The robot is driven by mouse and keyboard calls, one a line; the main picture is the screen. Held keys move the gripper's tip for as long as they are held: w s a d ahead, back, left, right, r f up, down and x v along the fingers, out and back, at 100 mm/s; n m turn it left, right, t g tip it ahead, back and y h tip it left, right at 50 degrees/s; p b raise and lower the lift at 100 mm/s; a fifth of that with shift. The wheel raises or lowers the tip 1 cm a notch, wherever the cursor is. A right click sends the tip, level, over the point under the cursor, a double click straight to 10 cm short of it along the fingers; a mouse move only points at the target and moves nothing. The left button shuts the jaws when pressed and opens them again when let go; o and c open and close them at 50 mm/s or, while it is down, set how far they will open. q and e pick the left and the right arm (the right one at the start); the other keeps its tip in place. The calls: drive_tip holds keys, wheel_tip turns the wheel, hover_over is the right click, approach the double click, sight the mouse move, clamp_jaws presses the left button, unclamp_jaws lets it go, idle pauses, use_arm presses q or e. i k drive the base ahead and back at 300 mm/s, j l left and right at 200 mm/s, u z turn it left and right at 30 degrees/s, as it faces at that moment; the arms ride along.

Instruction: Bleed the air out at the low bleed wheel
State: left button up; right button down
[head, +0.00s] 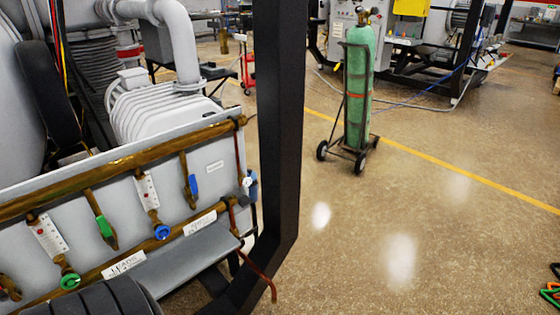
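A grey panel (218,168) at the left carries brass pipes with valves. A round blue wheel (162,231) sits low on the panel's middle pipe drop. A round green wheel (70,281) sits lower and further left. A green lever (105,227) and a blue lever (193,186) are on neighbouring drops. A small valve with a pale blue body (251,184) is at the panel's right end. I cannot tell which of these is the low bleed wheel; the labels are too small to read. Neither of my grippers is in view.
A thick black frame post (279,120) stands right of the panel. A thin copper-coloured pipe (262,276) sticks out low beside it. A green gas cylinder (358,90) stands on a wheeled cart. A dark ribbed rounded shape (103,300) covers the lower left. The floor at right is mostly clear.

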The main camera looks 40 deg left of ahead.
sight(247, 181)
drive_tip(key=i+l+u, duration=0.1)
drive_tip(key=i+u, duration=0.35)
drive_tip(key=i+l+u, duration=0.3)
drive_tip(key=i+u, duration=0.15)
drive_tip(key=i+l+u, duration=0.45)
